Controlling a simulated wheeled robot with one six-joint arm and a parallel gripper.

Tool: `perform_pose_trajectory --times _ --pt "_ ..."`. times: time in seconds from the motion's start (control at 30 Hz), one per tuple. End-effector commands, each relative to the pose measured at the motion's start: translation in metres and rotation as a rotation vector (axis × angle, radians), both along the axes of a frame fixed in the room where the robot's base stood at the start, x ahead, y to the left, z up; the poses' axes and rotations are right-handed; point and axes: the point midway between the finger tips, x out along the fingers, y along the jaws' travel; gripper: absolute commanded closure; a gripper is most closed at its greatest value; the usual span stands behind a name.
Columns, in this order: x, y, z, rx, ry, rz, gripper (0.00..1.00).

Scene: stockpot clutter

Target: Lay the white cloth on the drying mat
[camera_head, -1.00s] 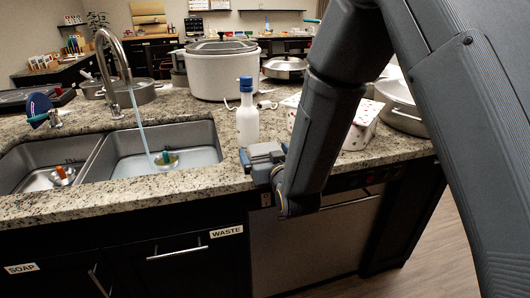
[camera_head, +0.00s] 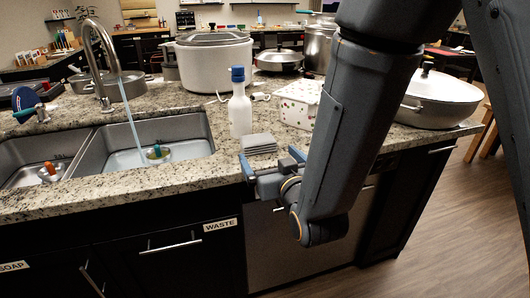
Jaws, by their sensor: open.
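I cannot make out a white cloth or a drying mat for sure. A grey folded, layered stack (camera_head: 258,143), perhaps cloth, lies near the front edge of the counter, right of the sink. My gripper (camera_head: 271,162) is open and empty at the counter's front edge, just in front of this stack and apparently apart from it. Its two blue-tipped fingers are spread left and right. My arm hides part of the counter to the right.
A white bottle with a blue cap (camera_head: 239,103) stands behind the stack. Right of it is a white spotted box (camera_head: 300,104). A white cooker (camera_head: 213,62) stands behind. The double sink (camera_head: 150,143), with its tap (camera_head: 97,62) running, is left. A lidded pot (camera_head: 440,98) is right.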

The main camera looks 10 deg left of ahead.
Motion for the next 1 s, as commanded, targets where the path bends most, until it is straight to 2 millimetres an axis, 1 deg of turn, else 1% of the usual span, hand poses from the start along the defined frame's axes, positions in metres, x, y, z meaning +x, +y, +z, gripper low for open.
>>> perform_pose_trajectory --times 0.1,0.23,0.43,0.63,0.87,1.0 --pt "-0.006 -0.003 0.002 0.0 0.0 0.0 0.0" --pt "-0.003 -0.002 0.006 -0.002 0.001 -0.002 0.0" --pt "0.014 0.007 0.012 -0.004 0.002 -0.003 0.0" --pt "0.027 0.011 0.008 -0.002 0.001 -0.001 0.0" --pt "0.034 0.013 0.002 0.001 -0.001 0.001 0.0" --pt "0.045 0.021 -0.001 0.001 -0.001 0.001 0.0"
